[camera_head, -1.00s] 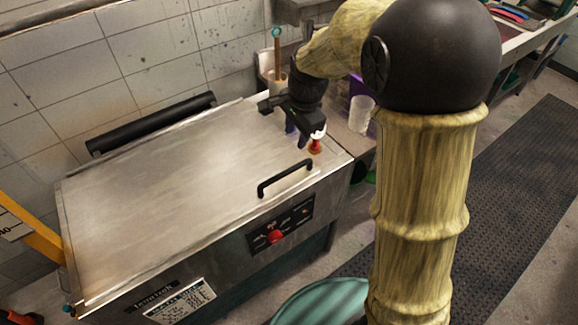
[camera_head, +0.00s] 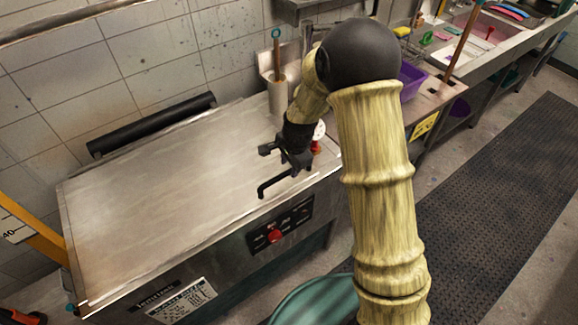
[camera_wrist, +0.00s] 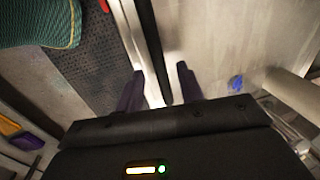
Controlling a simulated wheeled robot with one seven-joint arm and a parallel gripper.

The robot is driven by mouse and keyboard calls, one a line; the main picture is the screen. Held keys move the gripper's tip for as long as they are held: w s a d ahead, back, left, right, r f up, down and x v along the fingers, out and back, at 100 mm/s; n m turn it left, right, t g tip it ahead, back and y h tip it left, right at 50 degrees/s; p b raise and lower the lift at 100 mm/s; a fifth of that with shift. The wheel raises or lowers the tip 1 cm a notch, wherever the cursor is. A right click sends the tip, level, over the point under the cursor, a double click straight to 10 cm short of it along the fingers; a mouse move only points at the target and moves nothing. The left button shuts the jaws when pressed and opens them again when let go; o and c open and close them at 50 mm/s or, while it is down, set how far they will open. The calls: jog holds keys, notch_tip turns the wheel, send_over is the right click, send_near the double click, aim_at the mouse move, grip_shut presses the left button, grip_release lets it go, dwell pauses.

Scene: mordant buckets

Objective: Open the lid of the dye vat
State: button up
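The dye vat's flat steel lid (camera_head: 160,185) is down on the vat (camera_head: 220,262). Its black bar handle (camera_head: 268,187) stands near the front right edge of the lid. My gripper (camera_head: 294,171) is over the handle's right end, which it partly hides. In the wrist view my gripper (camera_wrist: 160,90) has its two dark purple fingers apart, and the black handle (camera_wrist: 153,50) runs into the space between them. Whether the fingers touch the handle I cannot tell.
A control panel with a red knob (camera_head: 275,236) is on the vat's front. A teal tub (camera_head: 315,302) stands on the floor in front. A container (camera_head: 278,95) with a wooden-handled tool stands behind the lid. Dark matting (camera_head: 500,200) covers the floor at right.

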jog(key=shift+w+a+f, duration=0.1)
jog(key=shift+a+f, duration=0.2)
jog(key=shift+f, duration=0.8)
jog(key=shift+d+f, duration=0.1)
jog(key=shift+d, duration=0.1)
grip_shut()
